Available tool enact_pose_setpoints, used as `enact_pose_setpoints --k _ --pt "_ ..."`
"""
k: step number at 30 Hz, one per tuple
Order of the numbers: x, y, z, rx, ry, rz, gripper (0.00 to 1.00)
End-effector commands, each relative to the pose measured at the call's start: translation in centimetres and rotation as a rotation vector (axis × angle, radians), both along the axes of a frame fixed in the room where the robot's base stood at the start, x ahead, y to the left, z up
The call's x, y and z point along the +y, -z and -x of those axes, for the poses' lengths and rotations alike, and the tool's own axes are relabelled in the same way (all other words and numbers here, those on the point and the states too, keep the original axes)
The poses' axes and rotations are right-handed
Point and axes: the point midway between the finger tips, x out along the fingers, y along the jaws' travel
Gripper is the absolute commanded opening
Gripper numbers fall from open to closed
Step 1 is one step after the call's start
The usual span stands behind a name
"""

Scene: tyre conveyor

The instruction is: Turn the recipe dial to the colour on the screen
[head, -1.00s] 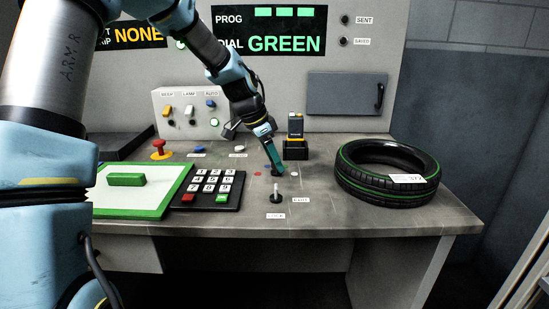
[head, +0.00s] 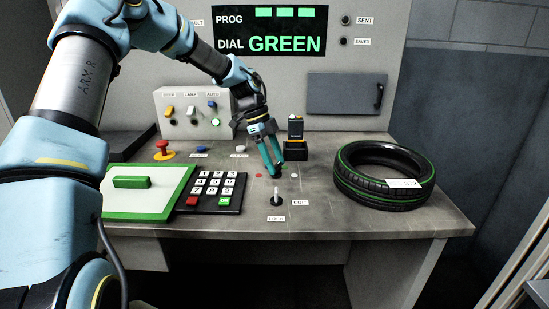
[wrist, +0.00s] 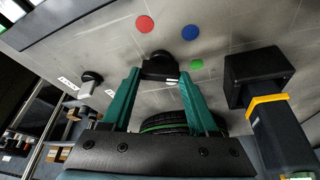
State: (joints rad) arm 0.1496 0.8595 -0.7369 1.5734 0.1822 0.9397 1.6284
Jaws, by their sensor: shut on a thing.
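The screen (head: 270,31) reads DIAL GREEN, with green bars beside PROG. The recipe dial (wrist: 160,66) is a small black knob on the desk top. In the wrist view it sits between the teal fingertips of my gripper (wrist: 158,76), which is shut on it. A small white mark shows on its near edge. Red (wrist: 143,24), blue (wrist: 190,32) and green (wrist: 196,64) dots lie around the dial. In the head view my gripper (head: 274,172) reaches down to the desk, and its fingers mostly hide the dial.
A black key switch (head: 277,200) stands in front of the dial. A keypad (head: 216,190) and green-edged board (head: 150,200) lie left. A black holder with a device (head: 295,148) stands close behind right. A green-striped tyre (head: 350,182) lies farther right.

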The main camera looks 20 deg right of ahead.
Motion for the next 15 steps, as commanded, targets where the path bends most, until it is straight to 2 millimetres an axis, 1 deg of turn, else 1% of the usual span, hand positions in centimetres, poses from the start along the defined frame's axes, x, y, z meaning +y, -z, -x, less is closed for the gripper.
enact_pose_setpoints --k 6,15 --pt "0.02 0.05 -0.07 -0.001 0.065 -0.001 0.04" --pt "0.03 0.08 -0.07 -0.001 0.086 -0.002 0.04"
